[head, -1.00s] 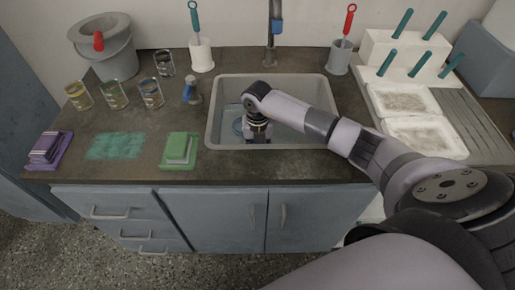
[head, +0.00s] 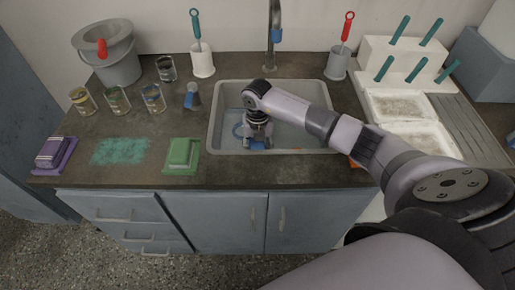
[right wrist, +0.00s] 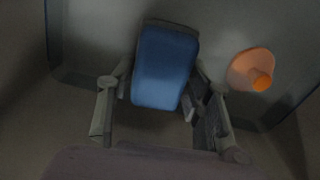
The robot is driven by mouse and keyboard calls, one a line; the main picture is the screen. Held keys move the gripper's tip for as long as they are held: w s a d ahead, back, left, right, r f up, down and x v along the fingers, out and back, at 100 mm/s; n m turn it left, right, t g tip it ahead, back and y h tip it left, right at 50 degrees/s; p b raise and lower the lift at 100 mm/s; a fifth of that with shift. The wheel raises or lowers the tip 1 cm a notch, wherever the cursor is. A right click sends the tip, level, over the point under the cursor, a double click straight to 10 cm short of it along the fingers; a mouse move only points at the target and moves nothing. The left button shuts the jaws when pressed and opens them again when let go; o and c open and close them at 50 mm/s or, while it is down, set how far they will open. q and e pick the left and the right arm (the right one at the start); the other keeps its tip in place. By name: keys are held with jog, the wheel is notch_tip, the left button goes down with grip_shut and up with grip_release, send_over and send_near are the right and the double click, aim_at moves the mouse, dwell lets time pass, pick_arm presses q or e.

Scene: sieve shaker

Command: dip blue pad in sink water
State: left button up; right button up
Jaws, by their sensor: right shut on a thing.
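The blue pad (right wrist: 165,66) sits between the fingers of my right gripper (right wrist: 162,112) in the right wrist view. The gripper is shut on it. In the head view, my right gripper (head: 257,144) points down inside the grey sink (head: 213,120), with a little blue showing at its fingertips. The sink floor looks bluish, like shallow water (head: 290,138); I cannot tell whether the pad touches it. My left gripper is out of view.
An orange plug-like piece (right wrist: 251,69) lies in the sink beside the pad. The faucet (head: 272,35) stands behind the sink. A green pad on its tray (head: 182,155), a purple pad (head: 53,152), jars and a bucket (head: 107,55) stand left. White trays (head: 400,107) lie right.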

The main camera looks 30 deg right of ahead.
notch_tip(320, 180, up, 17)
jog(key=p, duration=1.2)
jog(key=shift+f, duration=0.1)
